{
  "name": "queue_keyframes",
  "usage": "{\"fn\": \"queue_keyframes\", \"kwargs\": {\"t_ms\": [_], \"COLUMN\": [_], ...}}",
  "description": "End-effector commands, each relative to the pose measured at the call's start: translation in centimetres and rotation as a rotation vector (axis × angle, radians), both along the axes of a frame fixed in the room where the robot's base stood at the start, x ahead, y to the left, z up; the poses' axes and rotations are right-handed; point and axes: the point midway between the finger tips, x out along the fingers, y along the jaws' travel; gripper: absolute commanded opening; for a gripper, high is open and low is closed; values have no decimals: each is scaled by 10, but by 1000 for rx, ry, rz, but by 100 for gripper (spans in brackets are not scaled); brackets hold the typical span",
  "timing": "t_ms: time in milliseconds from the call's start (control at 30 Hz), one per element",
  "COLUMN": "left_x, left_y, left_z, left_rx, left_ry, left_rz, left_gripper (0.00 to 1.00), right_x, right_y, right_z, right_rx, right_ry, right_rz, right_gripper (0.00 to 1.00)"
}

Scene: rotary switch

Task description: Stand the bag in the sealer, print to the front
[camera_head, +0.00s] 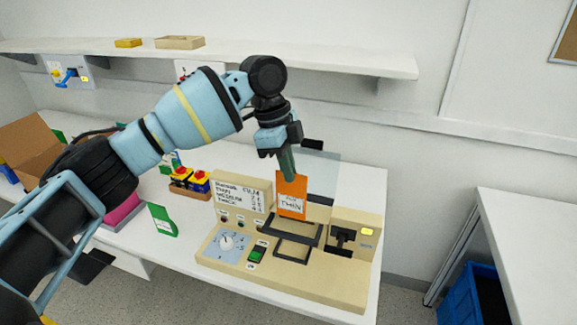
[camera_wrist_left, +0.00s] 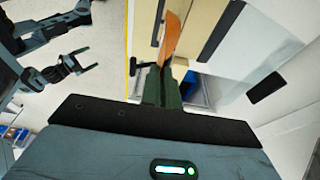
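My left gripper (camera_head: 288,175) is shut on the top of an orange bag (camera_head: 292,198) and points down. The bag hangs upright, its white label reading THIN facing the head camera. Its lower edge overlaps the dark frame (camera_head: 291,236) of the beige sealer (camera_head: 320,277); I cannot tell whether it touches. The left wrist view shows the bag (camera_wrist_left: 171,38) edge-on beyond the fingers. The sealer has a dial (camera_head: 226,242), a green switch (camera_head: 256,253) and a printed settings panel (camera_head: 240,193). My right gripper (camera_wrist_left: 72,66) shows open and empty in the left wrist view.
Left of the sealer stand a green card (camera_head: 163,221) and a tray with yellow-and-blue items (camera_head: 190,181). A cardboard box (camera_head: 28,145) is farther left. A clear panel (camera_head: 318,172) stands behind the bag. A wall shelf (camera_head: 330,62) runs above.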

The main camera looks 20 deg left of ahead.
Motion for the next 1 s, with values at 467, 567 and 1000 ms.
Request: {"fn": "queue_keyframes", "kwargs": {"t_ms": [467, 567, 1000], "left_x": [0, 0, 0], "left_y": [0, 0, 0], "left_z": [-16, -22, -49], "left_rx": [-5, -4, -4], "left_ry": [1, 0, 2], "left_rz": [1, 1, 2], "left_gripper": [0, 0, 0], "right_x": [2, 2, 1], "right_y": [0, 0, -1], "right_z": [2, 2, 1], "right_rx": [-2, -1, -2], "right_ry": [-6, -5, -3], "right_rz": [0, 1, 1], "right_gripper": [88, 88, 88]}}
